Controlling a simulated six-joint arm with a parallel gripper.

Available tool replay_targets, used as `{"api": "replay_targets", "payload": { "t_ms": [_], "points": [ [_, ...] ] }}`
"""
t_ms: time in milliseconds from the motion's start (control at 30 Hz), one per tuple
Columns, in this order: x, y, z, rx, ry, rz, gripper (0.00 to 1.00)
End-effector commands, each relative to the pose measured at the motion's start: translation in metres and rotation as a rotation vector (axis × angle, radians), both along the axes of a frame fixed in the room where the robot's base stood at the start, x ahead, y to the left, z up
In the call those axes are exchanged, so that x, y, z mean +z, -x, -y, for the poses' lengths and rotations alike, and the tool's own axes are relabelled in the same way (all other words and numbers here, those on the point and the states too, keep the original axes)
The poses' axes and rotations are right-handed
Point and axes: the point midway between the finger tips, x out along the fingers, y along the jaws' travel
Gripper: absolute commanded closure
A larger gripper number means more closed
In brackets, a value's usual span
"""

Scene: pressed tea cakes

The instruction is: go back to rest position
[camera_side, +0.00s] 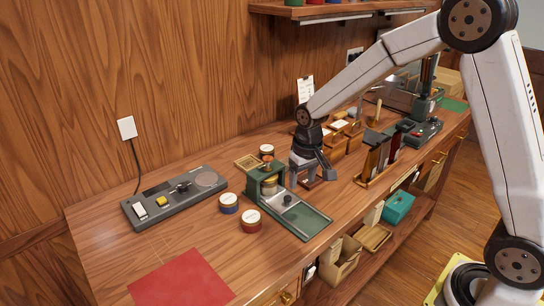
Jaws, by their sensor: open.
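My gripper (311,176) hangs at the end of my arm over the middle of the wooden bench, pointing down. Its two dark fingers are apart. The fingertips are close to a small brown piece (312,183) on the bench; I cannot tell whether they touch it. A green press-like device (262,186) with a grey sliding plate (296,209) stands just left of my gripper. Part of the bench behind my gripper is hidden by it.
A grey panel device (174,199) lies at the left. A rack of dark upright pieces (378,160) stands right of my gripper. A red mat (181,280) lies at the front left. A shelf (320,10) overhangs the back.

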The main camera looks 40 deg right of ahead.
Motion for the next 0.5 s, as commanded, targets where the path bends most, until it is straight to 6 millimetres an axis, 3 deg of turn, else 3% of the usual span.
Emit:
{"api": "replay_targets", "payload": {
  "t_ms": [500],
  "points": [
    [0.006, 0.121, -0.012, 0.135, 0.018, 0.12, 0.32]
  ]
}}
